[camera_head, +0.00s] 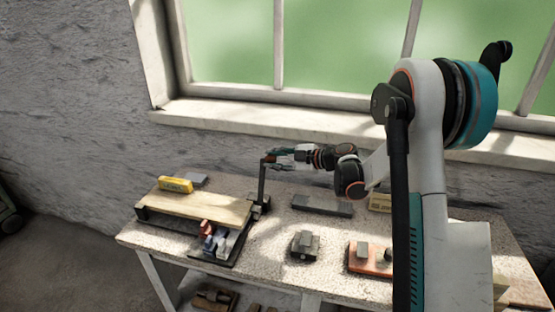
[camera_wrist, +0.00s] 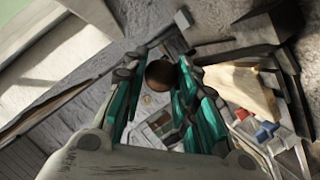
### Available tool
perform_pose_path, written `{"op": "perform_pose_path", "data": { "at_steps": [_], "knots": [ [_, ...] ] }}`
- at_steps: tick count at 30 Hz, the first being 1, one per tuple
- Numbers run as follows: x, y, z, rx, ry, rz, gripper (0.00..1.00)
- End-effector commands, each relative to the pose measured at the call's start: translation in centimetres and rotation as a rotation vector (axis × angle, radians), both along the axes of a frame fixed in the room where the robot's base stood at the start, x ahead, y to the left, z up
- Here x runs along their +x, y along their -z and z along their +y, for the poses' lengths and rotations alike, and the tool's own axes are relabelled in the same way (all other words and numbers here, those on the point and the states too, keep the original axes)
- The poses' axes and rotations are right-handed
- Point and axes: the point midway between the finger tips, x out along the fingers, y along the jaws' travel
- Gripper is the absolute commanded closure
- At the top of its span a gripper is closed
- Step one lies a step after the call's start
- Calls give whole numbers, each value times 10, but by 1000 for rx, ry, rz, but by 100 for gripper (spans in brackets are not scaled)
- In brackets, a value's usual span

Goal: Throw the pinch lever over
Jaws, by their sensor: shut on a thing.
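The pinch lever (camera_head: 262,187) is a dark, thin bar standing nearly upright at the right end of a board fixture on the bench. Its top end is at my gripper (camera_head: 272,158). In the wrist view a dark brown round knob (camera_wrist: 160,74) sits between the teal fingers of my gripper (camera_wrist: 163,80), which is shut on it. The fingers hide part of the knob. The pale wooden board (camera_head: 195,208) lies left of the lever, and it also shows in the wrist view (camera_wrist: 248,88).
A yellow box (camera_head: 175,185) is on the board's back edge. Red and blue handled parts (camera_head: 207,232) stand in front of the board. A dark block (camera_head: 305,244), an orange-based piece (camera_head: 370,261) and a dark slab (camera_head: 322,205) lie right. The window sill (camera_head: 270,122) is behind.

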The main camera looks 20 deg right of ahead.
Motion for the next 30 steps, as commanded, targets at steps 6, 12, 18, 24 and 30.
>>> {"op": "perform_pose_path", "data": {
  "at_steps": [6, 12, 18, 24, 30],
  "knots": [
    [-6, -2, 4, -17, -3, -29, 100],
    [-7, -2, 5, -20, -3, -33, 100],
    [-7, -1, 5, -21, -5, -32, 68],
    [-7, -2, 4, -20, -2, -32, 52],
    [-7, -2, 3, -19, -2, -32, 52]
  ]
}}
